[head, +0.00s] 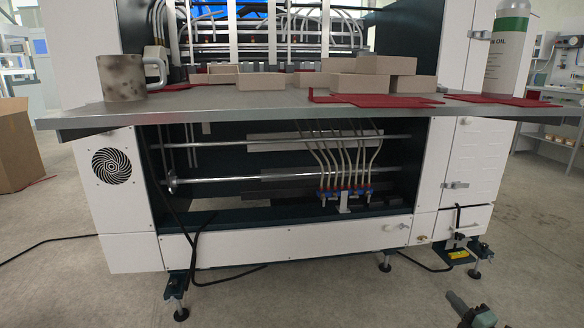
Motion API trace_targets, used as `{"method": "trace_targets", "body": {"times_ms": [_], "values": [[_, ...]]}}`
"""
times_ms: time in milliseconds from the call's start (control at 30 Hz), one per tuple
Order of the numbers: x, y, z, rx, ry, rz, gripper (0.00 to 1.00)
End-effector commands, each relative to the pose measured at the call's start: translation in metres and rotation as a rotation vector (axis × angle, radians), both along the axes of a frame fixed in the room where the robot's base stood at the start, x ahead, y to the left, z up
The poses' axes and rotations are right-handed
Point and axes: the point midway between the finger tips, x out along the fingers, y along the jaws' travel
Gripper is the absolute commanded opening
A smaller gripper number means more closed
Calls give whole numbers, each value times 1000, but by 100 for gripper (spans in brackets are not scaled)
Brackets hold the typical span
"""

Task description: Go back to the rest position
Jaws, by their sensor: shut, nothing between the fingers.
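My gripper (456,299) shows at the bottom right edge of the head view, low in front of the machine and over the grey floor. Its fingers are shut with nothing between them, and they point up and left in the picture. It is apart from the machine and the worktop. The rest of my arm is cut off by the lower frame edge.
The white box-forming machine (290,247) fills the middle. Its grey worktop (230,114) juts out, holding a mug (123,77), beige boxes (375,84), red sheets (372,100) and an oil bottle (506,50). A cardboard box (18,145) stands left. The front floor looks clear.

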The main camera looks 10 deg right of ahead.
Motion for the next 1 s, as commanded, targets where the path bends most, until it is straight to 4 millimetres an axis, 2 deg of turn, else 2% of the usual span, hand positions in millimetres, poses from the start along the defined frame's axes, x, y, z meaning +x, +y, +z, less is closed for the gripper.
{"method": "trace_targets", "body": {"times_ms": [167,367,467,567,600,667,700,800,900,1000], "values": [[9,25,18,-84,-22,107,0],[19,71,48,-231,-72,294,0],[20,104,66,-328,-112,419,0],[18,145,89,-453,-175,576,0],[14,166,99,-518,-211,656,0],[5,201,115,-627,-280,793,0],[-4,225,126,-706,-336,891,0],[-35,278,148,-904,-498,1127,0],[-72,321,166,-1089,-693,1348,0],[-112,352,180,-1264,-922,1549,0]]}}
